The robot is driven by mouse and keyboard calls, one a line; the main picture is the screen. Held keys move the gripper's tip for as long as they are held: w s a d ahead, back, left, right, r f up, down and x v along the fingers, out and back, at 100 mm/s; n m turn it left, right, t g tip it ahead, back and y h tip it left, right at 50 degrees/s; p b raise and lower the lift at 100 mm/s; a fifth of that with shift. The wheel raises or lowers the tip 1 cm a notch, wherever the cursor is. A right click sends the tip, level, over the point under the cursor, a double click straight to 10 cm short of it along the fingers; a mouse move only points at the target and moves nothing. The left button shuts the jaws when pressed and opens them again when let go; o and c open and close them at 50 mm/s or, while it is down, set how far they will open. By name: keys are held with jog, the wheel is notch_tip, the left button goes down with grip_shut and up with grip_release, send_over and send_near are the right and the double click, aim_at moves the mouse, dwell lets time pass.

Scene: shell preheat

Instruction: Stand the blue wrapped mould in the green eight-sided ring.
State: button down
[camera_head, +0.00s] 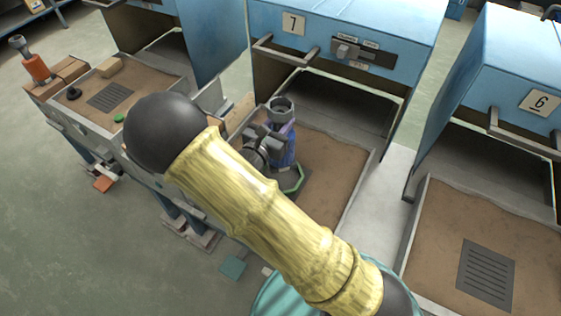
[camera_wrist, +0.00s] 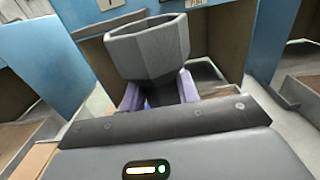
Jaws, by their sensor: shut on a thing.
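The blue wrapped mould (camera_head: 285,152) stands about upright with a grey cup-shaped top (camera_head: 281,107). That grey top fills the upper middle of the wrist view (camera_wrist: 150,50), where only a sliver of blue shows below it. My gripper (camera_head: 279,141) is shut on the mould below its grey top, between purple pieces. The green eight-sided ring (camera_head: 299,181) lies on a dark plate in the sand bed under bay 7, just below the mould's foot in the head view. My arm hides part of the ring. I cannot tell whether the foot is inside the ring or above it.
The blue cabinet marked 7 (camera_head: 340,35) stands open behind the mould, with a bar handle in front. Cabinet 6 (camera_head: 520,80) and its sand tray are at right. A left sand tray holds a grate (camera_head: 110,97). Sand right of the ring is clear.

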jog(key=shift+f, duration=2.4)
jog(key=shift+f, duration=2.45)
jog(key=c, duration=1)
grip_release()
jog(key=shift+c, duration=0.2)
jog(key=shift+r, duration=0.5)
jog(key=b+v, duration=0.1)
jog(key=v, duration=1.1)
jog(key=shift+b, duration=0.35)
jog(key=shift+s+f, duration=0.1)
jog(key=shift+f, duration=0.05)
